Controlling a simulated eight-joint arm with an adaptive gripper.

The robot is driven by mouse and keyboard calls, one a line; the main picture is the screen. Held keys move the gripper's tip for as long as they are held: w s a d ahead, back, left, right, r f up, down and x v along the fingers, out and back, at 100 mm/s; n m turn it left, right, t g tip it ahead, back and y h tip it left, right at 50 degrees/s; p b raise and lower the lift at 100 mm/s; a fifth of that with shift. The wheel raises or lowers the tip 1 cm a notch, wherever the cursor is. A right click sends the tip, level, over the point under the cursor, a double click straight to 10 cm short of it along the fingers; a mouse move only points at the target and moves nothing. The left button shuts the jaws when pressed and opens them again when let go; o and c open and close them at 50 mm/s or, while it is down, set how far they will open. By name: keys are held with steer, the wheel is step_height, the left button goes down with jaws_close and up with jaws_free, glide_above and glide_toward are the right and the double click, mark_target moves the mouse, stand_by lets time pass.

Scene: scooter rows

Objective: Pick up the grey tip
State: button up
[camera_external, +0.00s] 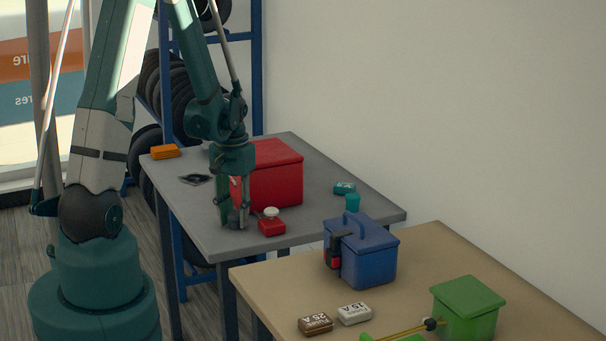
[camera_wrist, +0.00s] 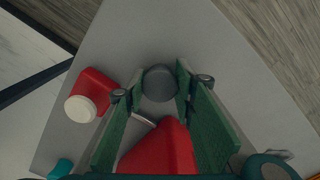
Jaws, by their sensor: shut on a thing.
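The grey tip (camera_wrist: 159,83) is a dark grey, round piece in the wrist view, between the fingertips of my gripper (camera_wrist: 160,88). In the external view my gripper (camera_external: 232,208) points down at the front part of the grey table, and the grey tip (camera_external: 235,219) shows at its fingertips. My gripper is shut on the grey tip. The tip is low, close to the tabletop; I cannot tell whether it touches it.
A red container with a white knob (camera_external: 271,222) stands just right of my gripper. A large red box (camera_external: 275,177) stands close behind it.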

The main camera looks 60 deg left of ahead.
mark_target(239, 210)
steer(key=shift+r, duration=0.15)
steer(key=shift+c, duration=0.2)
steer(key=shift+r+p, duration=0.8)
steer(key=shift+r, duration=4.05)
